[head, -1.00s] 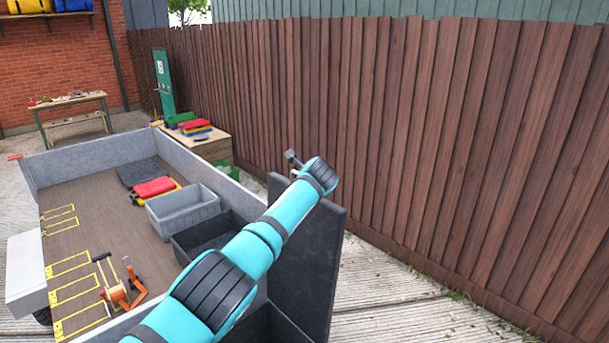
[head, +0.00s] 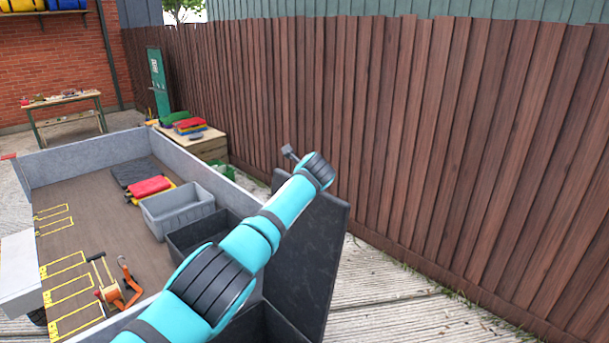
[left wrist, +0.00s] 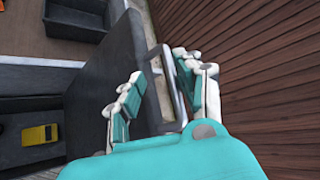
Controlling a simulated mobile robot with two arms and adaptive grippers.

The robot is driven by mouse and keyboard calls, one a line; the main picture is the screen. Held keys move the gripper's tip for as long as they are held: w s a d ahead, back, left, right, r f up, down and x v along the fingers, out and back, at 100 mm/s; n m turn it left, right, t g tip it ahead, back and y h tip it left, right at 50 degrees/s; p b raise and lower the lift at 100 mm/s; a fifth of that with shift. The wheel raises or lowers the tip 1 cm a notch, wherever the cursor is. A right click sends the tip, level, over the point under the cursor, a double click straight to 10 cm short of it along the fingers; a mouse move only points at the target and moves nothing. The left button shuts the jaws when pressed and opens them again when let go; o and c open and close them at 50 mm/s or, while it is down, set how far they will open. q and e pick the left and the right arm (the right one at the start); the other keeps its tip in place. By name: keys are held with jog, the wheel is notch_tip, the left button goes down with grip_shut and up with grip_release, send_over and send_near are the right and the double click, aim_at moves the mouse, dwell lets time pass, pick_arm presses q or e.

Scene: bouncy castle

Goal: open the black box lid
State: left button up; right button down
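The black box (head: 262,325) is at the bottom of the head view, partly hidden by my left arm. Its black lid (head: 312,255) stands raised, close to upright, on the box's right side. In the left wrist view the lid (left wrist: 90,80) runs beside my left gripper (left wrist: 160,92). A grey bar handle (left wrist: 153,65) on the lid lies between the two spread fingers. The fingers look apart, with visible gaps around the bar. The right gripper is not in view.
A yellow item (left wrist: 40,133) lies in the box. A dark open crate (head: 200,236) and a grey bin (head: 178,209) stand beside it in the trailer (head: 70,198). A wooden fence (head: 450,130) rises behind the lid, with a strip of paving between.

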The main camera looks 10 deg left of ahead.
pick_arm(q)
jog(key=shift+f, duration=0.25)
jog(key=v, duration=1.2)
jog(key=shift+r, duration=0.2)
jog(key=shift+w, duration=0.1)
